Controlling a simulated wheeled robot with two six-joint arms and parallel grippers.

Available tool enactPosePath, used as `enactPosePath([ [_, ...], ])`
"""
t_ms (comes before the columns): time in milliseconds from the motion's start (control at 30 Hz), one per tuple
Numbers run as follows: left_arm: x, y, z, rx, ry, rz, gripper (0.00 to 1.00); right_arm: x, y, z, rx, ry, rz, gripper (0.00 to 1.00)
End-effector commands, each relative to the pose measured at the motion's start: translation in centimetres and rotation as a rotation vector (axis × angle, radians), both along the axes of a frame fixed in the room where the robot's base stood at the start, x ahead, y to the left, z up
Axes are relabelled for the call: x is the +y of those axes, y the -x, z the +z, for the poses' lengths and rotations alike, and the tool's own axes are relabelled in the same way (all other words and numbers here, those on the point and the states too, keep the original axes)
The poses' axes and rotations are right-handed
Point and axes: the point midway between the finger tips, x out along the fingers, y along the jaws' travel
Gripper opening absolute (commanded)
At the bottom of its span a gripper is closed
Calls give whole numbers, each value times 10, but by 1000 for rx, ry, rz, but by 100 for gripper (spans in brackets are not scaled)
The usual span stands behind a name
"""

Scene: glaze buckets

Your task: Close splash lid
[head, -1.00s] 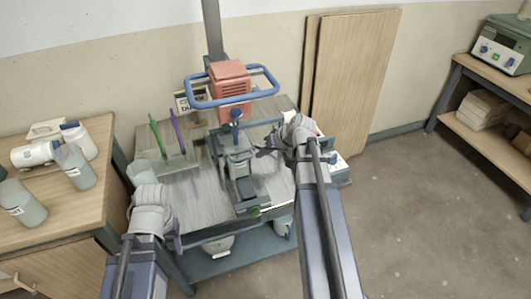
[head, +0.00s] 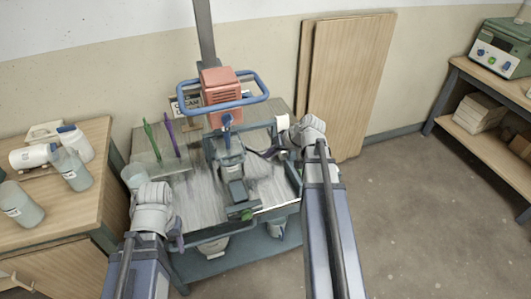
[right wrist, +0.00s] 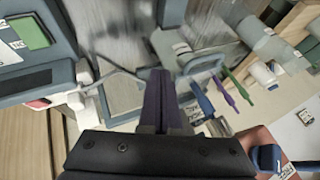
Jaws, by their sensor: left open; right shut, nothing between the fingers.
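A thin dark-framed see-through panel, which looks like the splash lid (head: 209,150), is at the mixing stand on the table. Its edges are hard to separate from the stand, and I cannot tell its angle. A similar frame shows in the right wrist view (right wrist: 106,102). The red mixer motor (head: 217,80) with a blue loop handle (head: 182,92) rises behind it. My right gripper (head: 268,154) is shut and empty, its fingers pointing left beside the stand. They also show in the right wrist view (right wrist: 160,95). My left gripper (head: 177,238) is open near the table's front left edge.
Green (head: 152,140) and purple (head: 169,138) upright tools stand at the table's back left. A side table at left carries several bottles (head: 72,168). Wooden boards (head: 345,80) lean on the wall. The floor at right is clear.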

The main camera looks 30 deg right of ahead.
Motion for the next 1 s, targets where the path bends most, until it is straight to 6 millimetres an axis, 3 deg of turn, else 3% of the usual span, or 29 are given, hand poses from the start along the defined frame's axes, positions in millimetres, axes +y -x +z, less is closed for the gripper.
enactPosePath([
  [200, 0, 0, 31, 0, 0, 0, 55, -10, 17, 31, 0, 0, -2, 0],
  [400, 0, 0, 47, 0, 0, 0, 55, -18, 28, 47, 0, -1, -2, 0],
  [1000, 0, 0, 52, 0, 0, 0, 55, -18, 33, 51, 6, 2, 7, 0],
])
